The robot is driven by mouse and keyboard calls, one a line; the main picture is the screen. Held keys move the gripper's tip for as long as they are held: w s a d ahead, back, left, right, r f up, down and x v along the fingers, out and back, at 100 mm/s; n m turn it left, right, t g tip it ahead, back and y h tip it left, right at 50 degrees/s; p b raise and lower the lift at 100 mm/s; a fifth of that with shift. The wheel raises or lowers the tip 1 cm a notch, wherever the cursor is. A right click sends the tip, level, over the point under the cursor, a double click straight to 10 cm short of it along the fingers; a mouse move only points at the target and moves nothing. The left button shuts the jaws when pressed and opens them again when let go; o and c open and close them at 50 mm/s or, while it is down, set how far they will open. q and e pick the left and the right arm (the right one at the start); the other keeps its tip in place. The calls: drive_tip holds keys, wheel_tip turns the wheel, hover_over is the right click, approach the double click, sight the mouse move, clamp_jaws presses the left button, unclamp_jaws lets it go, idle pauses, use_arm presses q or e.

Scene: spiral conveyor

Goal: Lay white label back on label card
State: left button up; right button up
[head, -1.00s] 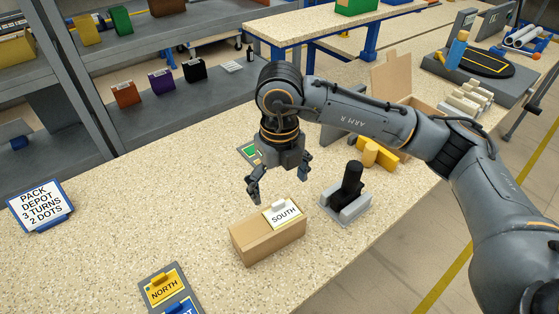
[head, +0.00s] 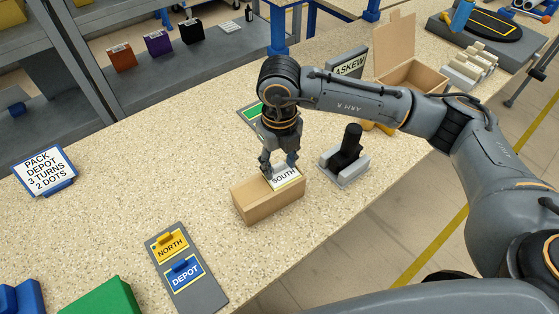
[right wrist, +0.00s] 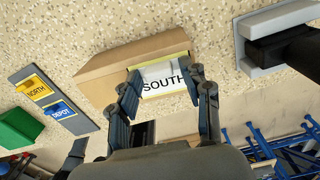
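The white label (head: 285,179), reading SOUTH, lies on top of a brown carton (head: 262,205) near the table's front edge. My right gripper (head: 280,168) is down over the label's upper edge, pointing at the carton. In the right wrist view its two fingers (right wrist: 166,80) stand apart on either side of the label (right wrist: 163,82), with a gap between them. Contact with the label's tab cannot be made out. The grey label card (head: 203,292) lies to the left, holding a yellow NORTH label (head: 170,245) and a blue DEPOT label (head: 185,273). My left gripper is not in view.
A black-handled stamp (head: 350,150) in a grey holder stands right of the carton. A sign (head: 43,170) reads PACK DEPOT 3 TURNS 2 DOTS. A green block (head: 103,298) is at the lower left. An open box (head: 410,75) stands farther back. Tabletop between sign and carton is clear.

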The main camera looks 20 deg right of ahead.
sight(280, 166)
clamp_jaws()
drive_tip(key=shift+r, duration=0.15)
drive_tip(key=shift+r+p, duration=0.45)
drive_tip(key=shift+r, duration=0.45)
drive_tip(key=shift+r, duration=0.15)
drive_tip(key=shift+r+p, duration=0.8)
drive_tip(key=shift+r, duration=1.1)
